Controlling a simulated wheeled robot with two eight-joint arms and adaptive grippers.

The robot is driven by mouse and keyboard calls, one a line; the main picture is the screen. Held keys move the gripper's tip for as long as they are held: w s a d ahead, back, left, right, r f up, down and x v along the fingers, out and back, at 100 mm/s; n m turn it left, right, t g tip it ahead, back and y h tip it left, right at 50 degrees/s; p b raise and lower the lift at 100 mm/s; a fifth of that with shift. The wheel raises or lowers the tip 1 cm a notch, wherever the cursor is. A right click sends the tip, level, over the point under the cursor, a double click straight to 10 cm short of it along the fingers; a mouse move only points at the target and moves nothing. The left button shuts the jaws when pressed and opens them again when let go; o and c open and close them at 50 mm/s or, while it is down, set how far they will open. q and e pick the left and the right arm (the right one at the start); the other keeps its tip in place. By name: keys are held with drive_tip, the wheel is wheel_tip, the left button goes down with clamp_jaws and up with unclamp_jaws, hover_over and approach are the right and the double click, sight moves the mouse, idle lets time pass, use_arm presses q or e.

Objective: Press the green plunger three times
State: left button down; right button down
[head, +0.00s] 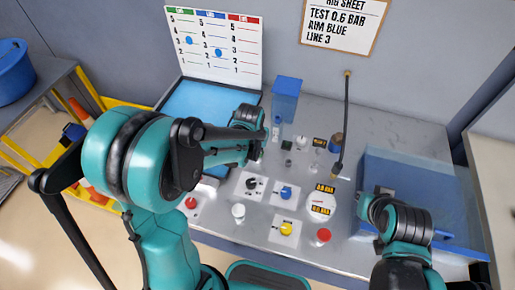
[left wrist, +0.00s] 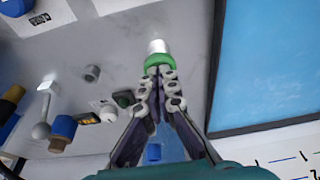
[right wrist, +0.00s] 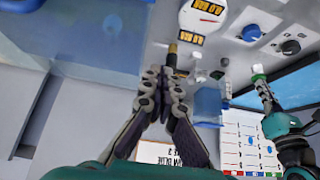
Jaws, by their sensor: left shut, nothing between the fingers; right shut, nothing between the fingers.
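The green plunger (left wrist: 158,62) shows in the left wrist view as a green ring with a white cylinder beyond it, on the grey panel. My left gripper (left wrist: 160,75) is shut and empty, its fingertips right at the green ring. I cannot tell whether they touch it or how far it is pressed. In the head view my left gripper (head: 258,150) is over the panel, and the plunger is hidden by my arm. My right gripper (right wrist: 165,75) is shut and empty, near a black and gold rod (right wrist: 172,48) in the right wrist view.
Knobs crowd the panel: black (head: 251,184), blue (head: 286,192), yellow (head: 286,228). A red button (head: 323,234) and gauge (head: 320,205) stand to the right. A scale board (head: 240,38) stands behind a blue tray (head: 180,96). A translucent blue box (head: 425,178) is at right.

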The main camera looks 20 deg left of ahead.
use_arm(q)
drive_tip(key=p+v, duration=0.1)
drive_tip(key=v, duration=0.1)
drive_tip(key=w+p+v, duration=0.1)
drive_tip(key=p+v, duration=0.1)
drive_tip(key=v, duration=0.1)
drive_tip(key=shift+w+r, duration=0.1)
drive_tip(key=shift+r, duration=0.05)
drive_tip(key=p+v, duration=0.2)
drive_tip(key=v, duration=0.6)
drive_tip(key=shift+s+r, duration=0.25)
drive_tip(key=shift+r, duration=0.05)
wheel_tip(320, 180, up, 3)
drive_tip(key=p, duration=0.3)
drive_tip(key=shift+f+p, duration=0.15)
drive_tip(key=shift+p, duration=0.25)
drive_tip(key=b+x, duration=0.1)
drive_tip(key=x, duration=0.3)
drive_tip(key=b+x, duration=0.1)
drive_tip(key=x, duration=0.4)
drive_tip(key=s+b+x, duration=0.1)
drive_tip(key=x, duration=0.4)
